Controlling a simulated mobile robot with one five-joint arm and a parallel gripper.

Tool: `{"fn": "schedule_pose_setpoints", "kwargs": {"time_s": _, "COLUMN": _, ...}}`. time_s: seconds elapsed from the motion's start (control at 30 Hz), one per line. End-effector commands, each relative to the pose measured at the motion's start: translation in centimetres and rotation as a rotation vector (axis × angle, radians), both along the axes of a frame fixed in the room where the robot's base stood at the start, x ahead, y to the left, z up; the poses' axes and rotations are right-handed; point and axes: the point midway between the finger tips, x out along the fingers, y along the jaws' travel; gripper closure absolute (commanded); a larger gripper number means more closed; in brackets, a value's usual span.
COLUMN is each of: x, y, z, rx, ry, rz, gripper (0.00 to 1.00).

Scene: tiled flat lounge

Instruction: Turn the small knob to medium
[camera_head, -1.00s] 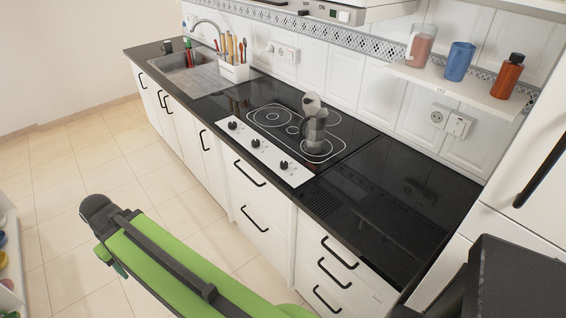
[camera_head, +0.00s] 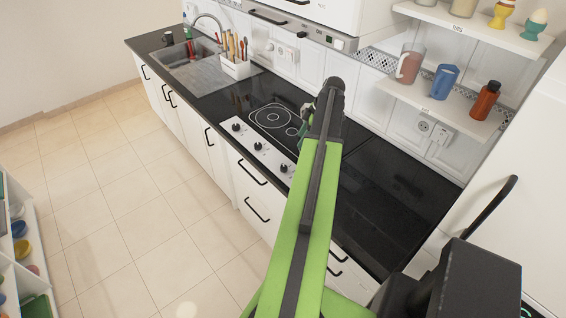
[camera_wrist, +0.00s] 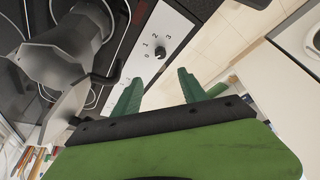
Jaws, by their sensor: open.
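The stove's white control panel has three black knobs in the head view: a far one (camera_head: 237,127), a middle one (camera_head: 258,146) and a near one (camera_head: 284,168). I cannot tell which is the small knob. In the wrist view, one black knob (camera_wrist: 160,52) shows on the white panel with the marks 0, 1, 2 and 3 beside it. My gripper (camera_wrist: 160,76) is open and empty, its two green fingers apart, with that knob in view just beyond the gap, not between them. In the head view my arm mostly hides the gripper.
A metal moka pot (camera_wrist: 72,48) stands on the black hob (camera_wrist: 40,18), close to my gripper's left in the wrist view; my arm hides it in the head view. The black counter (camera_head: 400,190) is bare on the right. A shelf (camera_head: 440,105) with bottles hangs above.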

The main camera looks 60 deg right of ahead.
Motion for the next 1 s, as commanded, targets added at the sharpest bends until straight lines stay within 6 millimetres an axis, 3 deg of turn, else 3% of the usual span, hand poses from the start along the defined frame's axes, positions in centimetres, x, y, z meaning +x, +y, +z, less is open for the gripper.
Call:
{"fn": "schedule_pose_setpoints", "kwargs": {"time_s": 0.27, "x": 0.7, "y": 0.4, "z": -2.1, "rx": 0.000, "ry": 0.001, "rz": 0.001, "gripper": 0.50}}
{"fn": "schedule_pose_setpoints", "kwargs": {"time_s": 0.9, "x": 5.3, "y": 2.7, "z": -14.7, "rx": 0.000, "ry": 0.002, "rz": 0.002, "gripper": 0.50}}
{"fn": "schedule_pose_setpoints", "kwargs": {"time_s": 1.0, "x": 5.8, "y": 3.0, "z": -16.0, "rx": 0.000, "ry": 0.002, "rz": 0.002, "gripper": 0.50}}
